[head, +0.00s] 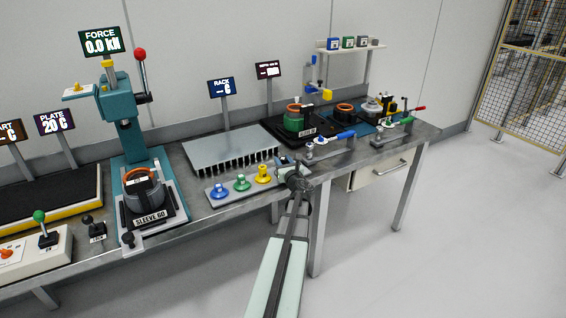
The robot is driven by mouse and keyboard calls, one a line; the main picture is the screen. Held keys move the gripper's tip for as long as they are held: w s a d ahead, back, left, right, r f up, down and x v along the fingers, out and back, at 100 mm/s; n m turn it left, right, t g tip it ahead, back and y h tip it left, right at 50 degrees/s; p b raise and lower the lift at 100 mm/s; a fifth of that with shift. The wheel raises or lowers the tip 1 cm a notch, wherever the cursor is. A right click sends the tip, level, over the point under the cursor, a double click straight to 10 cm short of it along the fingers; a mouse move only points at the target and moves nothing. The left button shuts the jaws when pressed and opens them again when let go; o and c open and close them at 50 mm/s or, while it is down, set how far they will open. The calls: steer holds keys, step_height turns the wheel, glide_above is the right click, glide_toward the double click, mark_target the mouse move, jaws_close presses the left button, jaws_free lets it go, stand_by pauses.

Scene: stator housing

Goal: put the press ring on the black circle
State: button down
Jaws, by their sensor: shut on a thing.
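My arm reaches up from the bottom of the head view. My gripper (297,179) is at the front edge of the bench, by the right end of a small grey tray (222,197). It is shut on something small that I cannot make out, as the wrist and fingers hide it. The tray holds a blue (221,190), a green (242,182) and a yellow (263,173) knobbed piece, to the left of the gripper. I cannot tell which piece is the press ring. No black circle can be made out for certain.
A teal press (127,125) with a red-knobbed lever stands left, over a grey housing (143,193) with copper-coloured windings. A finned rack (228,151) lies behind the tray. The floor in front is clear.

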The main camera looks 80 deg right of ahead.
steer(key=shift+f, duration=0.55)
steer(key=c, duration=0.7)
jaws_free()
steer(key=shift+r, duration=0.5)
steer(key=v, duration=1.2)
